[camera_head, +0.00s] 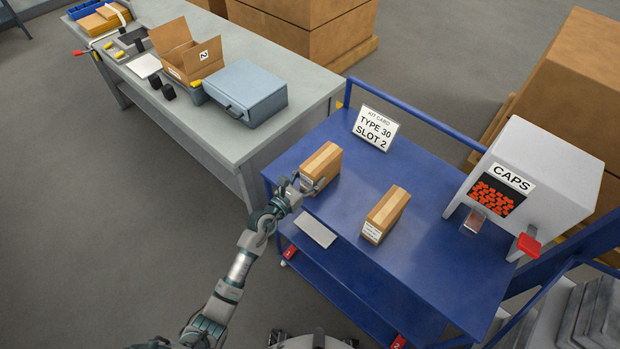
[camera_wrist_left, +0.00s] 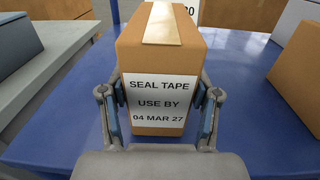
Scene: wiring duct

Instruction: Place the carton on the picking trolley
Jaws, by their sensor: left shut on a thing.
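A small brown carton (camera_head: 322,165) with a pale tape strip is at the left side of the blue picking trolley (camera_head: 345,272), at its top. My left gripper (camera_head: 303,186) is shut on this carton at its near end. In the left wrist view the carton (camera_wrist_left: 160,60) sits between the two fingers (camera_wrist_left: 160,112), and its label reads "SEAL TAPE USE BY 04 MAR 27". The carton appears to be on or just above the blue surface; I cannot tell if it touches. A second similar carton (camera_head: 386,213) stands on the trolley to the right. My right gripper is not in view.
A kit card (camera_head: 375,128) reading "TYPE 30 SLOT 2" stands at the trolley's back. A white caps dispenser (camera_head: 535,175) stands at the right, and a grey plate (camera_head: 314,230) lies near the front edge. A grey bench (camera_head: 235,145) with an open box (camera_head: 187,52) and blue case (camera_head: 246,92) is left.

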